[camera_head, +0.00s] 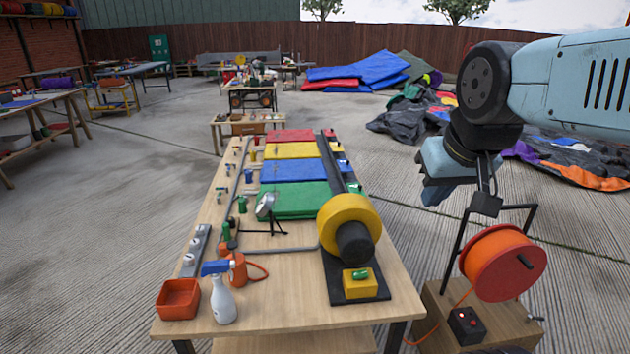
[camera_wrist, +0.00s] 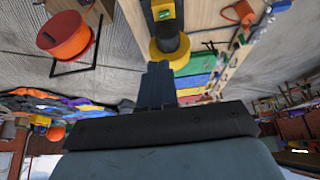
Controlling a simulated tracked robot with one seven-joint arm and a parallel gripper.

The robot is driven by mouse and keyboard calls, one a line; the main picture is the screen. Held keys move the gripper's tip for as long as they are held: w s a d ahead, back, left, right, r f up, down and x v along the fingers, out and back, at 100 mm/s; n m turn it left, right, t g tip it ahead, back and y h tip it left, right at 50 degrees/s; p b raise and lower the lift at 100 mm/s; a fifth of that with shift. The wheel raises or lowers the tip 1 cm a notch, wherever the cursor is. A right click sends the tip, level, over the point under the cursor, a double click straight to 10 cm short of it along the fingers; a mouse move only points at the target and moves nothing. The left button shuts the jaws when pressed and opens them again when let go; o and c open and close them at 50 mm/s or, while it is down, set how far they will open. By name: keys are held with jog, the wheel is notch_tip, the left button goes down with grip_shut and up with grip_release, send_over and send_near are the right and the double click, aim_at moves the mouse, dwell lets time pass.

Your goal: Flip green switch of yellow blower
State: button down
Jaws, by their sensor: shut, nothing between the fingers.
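The yellow blower (camera_head: 349,222) stands at the near right end of the wooden table, on a black base plate, with a dark motor facing me. In front of its motor is a yellow switch box with a green switch (camera_head: 360,274) on top. The wrist view, which is turned upside down, shows the blower (camera_wrist: 170,50) and the green switch (camera_wrist: 164,11) at the top. My gripper (camera_head: 487,204) is shut and empty. It hangs in the air to the right of the table, above and apart from the blower. Its fingers (camera_wrist: 155,84) point toward the blower in the wrist view.
An orange cable reel (camera_head: 503,263) on a black frame stands on a wooden box right of the table, below my gripper. A spray bottle (camera_head: 223,300) and an orange tray (camera_head: 178,299) are at the table's near left. Coloured mats (camera_head: 292,199) lie behind the blower.

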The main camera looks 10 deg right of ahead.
jog(key=shift+w, duration=0.1)
jog(key=g+h, duration=0.2)
jog(key=g, duration=0.3)
send_over(367, 273)
jog(key=a, duration=0.3)
notch_tip(367, 273, down, 28)
jog(key=shift+d+f+g, duration=0.1)
jog(key=shift+f+g, duration=0.2)
jog(key=shift+f, duration=0.3)
jog(key=f, duration=0.4)
jog(key=d+f, duration=0.1)
jog(key=f, duration=0.4)
jog(key=d+f, duration=0.1)
jog(key=f, duration=0.3)
jog(key=shift+d+f, duration=0.2)
jog(key=shift+f, duration=0.2)
